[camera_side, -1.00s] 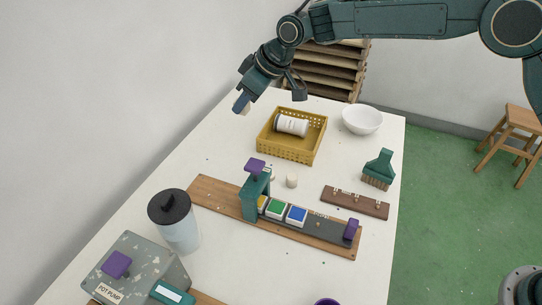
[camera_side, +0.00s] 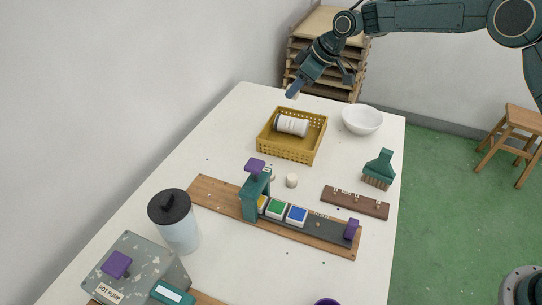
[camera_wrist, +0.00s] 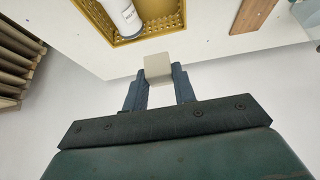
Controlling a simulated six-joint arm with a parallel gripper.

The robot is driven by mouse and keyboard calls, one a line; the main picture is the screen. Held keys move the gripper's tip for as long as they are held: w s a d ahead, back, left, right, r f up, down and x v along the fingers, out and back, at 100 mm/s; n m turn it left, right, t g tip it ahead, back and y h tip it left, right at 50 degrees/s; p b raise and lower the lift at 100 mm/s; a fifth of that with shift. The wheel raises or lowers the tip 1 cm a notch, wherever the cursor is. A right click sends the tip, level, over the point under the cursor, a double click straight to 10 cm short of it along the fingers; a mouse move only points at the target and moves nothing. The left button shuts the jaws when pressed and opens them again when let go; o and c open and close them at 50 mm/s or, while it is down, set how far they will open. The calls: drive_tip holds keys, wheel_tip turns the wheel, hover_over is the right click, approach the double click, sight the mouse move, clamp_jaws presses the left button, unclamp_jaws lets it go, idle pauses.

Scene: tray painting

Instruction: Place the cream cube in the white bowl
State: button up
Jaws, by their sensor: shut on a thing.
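The cream cube (camera_wrist: 158,68) is between the fingertips of my gripper (camera_wrist: 159,80) in the wrist view, and the jaws are shut on it. In the side view my gripper (camera_side: 293,92) is in the air beyond the far end of the yellow basket, and only a small pale part of the cube shows at its tip. The white bowl (camera_side: 362,121) stands upright on the table to the right of the basket, apart from my gripper. The bowl does not clearly show in the wrist view.
A yellow basket (camera_side: 288,149) holding a white bottle (camera_side: 292,125) stands left of the bowl. A green brush (camera_side: 380,167), a small cream cylinder (camera_side: 292,180), and a wooden board (camera_side: 215,195) with coloured blocks are nearer. Stacked wooden trays (camera_side: 328,55) stand behind the table.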

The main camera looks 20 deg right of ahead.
drive_tip(key=d+f, duration=0.2)
drive_tip(key=d, duration=1.1)
hover_over(366, 112)
drive_tip(key=s+a, duration=0.4)
drive_tip(key=f, duration=0.1)
drive_tip(key=shift+d, duration=0.15)
drive_tip(key=shift+f, duration=0.15)
drive_tip(key=shift+f, duration=5.4)
drive_tip(key=o, duration=1)
